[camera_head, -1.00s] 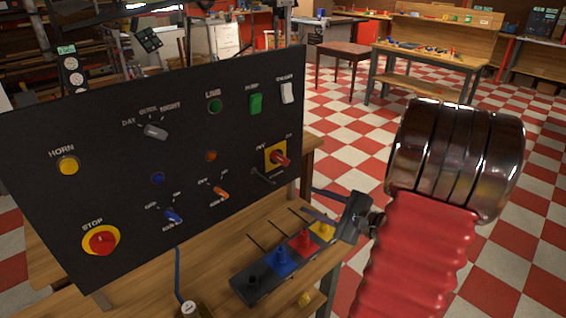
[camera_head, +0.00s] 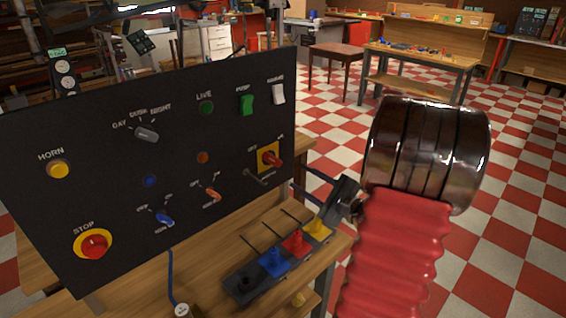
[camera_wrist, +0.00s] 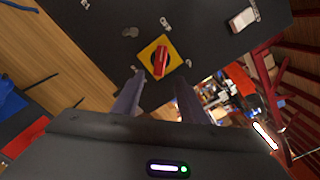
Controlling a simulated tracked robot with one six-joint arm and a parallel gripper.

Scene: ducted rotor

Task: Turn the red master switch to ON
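The red master switch (camera_head: 272,159) is a red rotary handle on a yellow square plate (camera_head: 262,150), at the right side of the black panel (camera_head: 110,115). The labels beside it are small and hard to read. In the wrist view the red handle (camera_wrist: 160,62) lies nearly upright in the picture, slightly tilted, on its yellow plate (camera_wrist: 171,46). My gripper (camera_wrist: 158,90) is open, its two fingers apart and empty, just short of the handle and roughly in line with it. In the head view my gripper (camera_head: 304,180) is right of and below the switch, apart from it.
A black block with coloured levers (camera_head: 272,262) stands on the wooden bench below my gripper.

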